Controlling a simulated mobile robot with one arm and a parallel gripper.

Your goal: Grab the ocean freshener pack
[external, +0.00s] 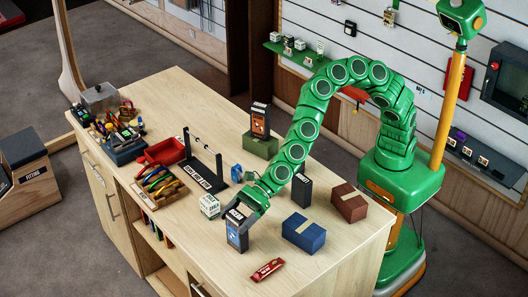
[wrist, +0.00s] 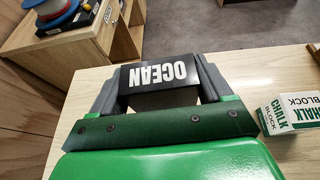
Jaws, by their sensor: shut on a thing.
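The ocean freshener pack (external: 236,239) is a small upright box, dark on top with a blue front, near the front edge of the wooden table. In the wrist view its dark face (wrist: 160,75) reads OCEAN in white, upside down. My gripper (external: 239,218) is shut on the pack, with one grey finger on each side. The lower part of the pack is hidden in the wrist view. I cannot tell whether its base touches the table.
A white chalk block box (external: 209,206) stands close by, left of the pack. A blue box (external: 303,234), a brown box (external: 348,203) and a red packet (external: 267,269) lie to the right. A wooden tray of coloured gear (external: 160,187) is left. Bare tabletop (external: 215,262) lies in front.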

